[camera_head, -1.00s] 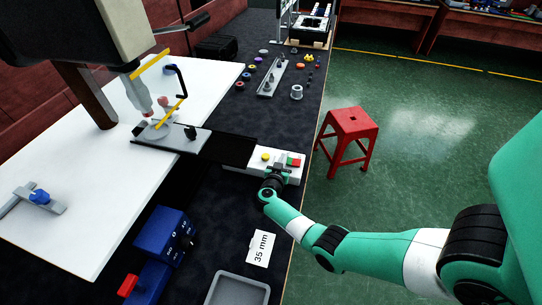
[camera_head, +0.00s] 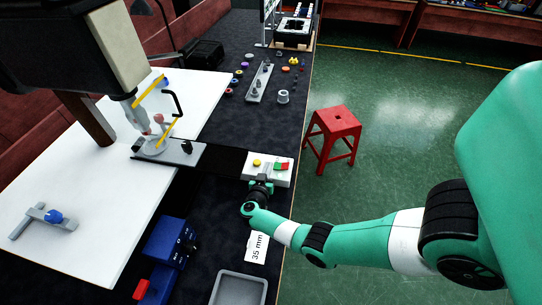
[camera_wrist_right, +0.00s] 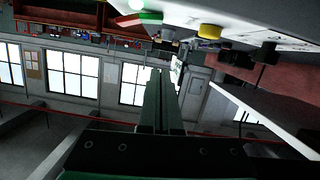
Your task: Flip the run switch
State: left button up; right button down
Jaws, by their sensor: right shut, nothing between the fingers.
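The white control box (camera_head: 250,174) sits on the dark bench in the head view. It carries a yellow button (camera_head: 257,163) and a red-and-green rocker switch (camera_head: 281,166). My right gripper (camera_head: 262,180) is shut and empty at the box's near edge, below the yellow button in the picture and left of the switch. In the right wrist view, its closed fingers (camera_wrist_right: 161,98) point up the picture, with the rocker (camera_wrist_right: 148,17) and the yellow button (camera_wrist_right: 209,31) beyond them at the top. I cannot tell whether the fingers touch the box. My left gripper does not show.
A machine with a yellow bar (camera_head: 150,90) stands over the white table (camera_head: 95,190) at left. Blue boxes (camera_head: 168,242), a grey tray (camera_head: 238,290) and a "35 mm" card (camera_head: 257,247) lie nearer. A red stool (camera_head: 333,122) stands on the floor at right.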

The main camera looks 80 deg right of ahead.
jog(key=p+v, duration=0.1)
jog(key=v, duration=0.3)
dwell(0.6)
